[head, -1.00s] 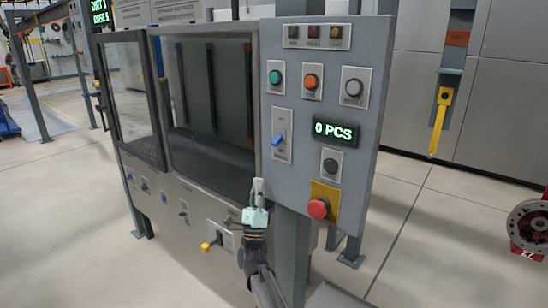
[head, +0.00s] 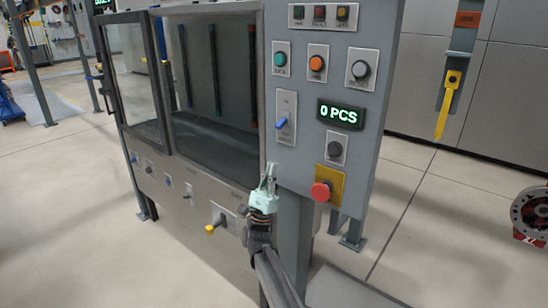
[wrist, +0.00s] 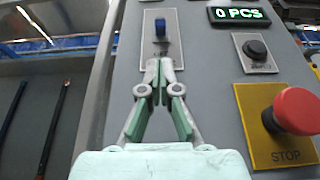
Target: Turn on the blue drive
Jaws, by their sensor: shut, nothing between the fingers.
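A blue lever switch (head: 281,123) sits on a light plate at the left side of the grey control panel (head: 375,75). In the wrist view the blue lever (wrist: 160,28) stands just above and beyond the fingertips, with a visible gap. My gripper (head: 268,170), pale green and grey, is in front of the panel's lower left corner, below the lever. In the wrist view my gripper (wrist: 160,66) has its fingertips together and holds nothing. The plate's label is partly hidden by the fingertips. Which control is the blue drive cannot be read for certain.
A red stop button (head: 320,192) on a yellow plate and a black button (head: 335,149) are right of my gripper. Green (head: 280,59), orange (head: 317,63) and grey (head: 360,69) buttons are higher. A yellow-tipped lever (head: 210,229) projects from the cabinet at lower left.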

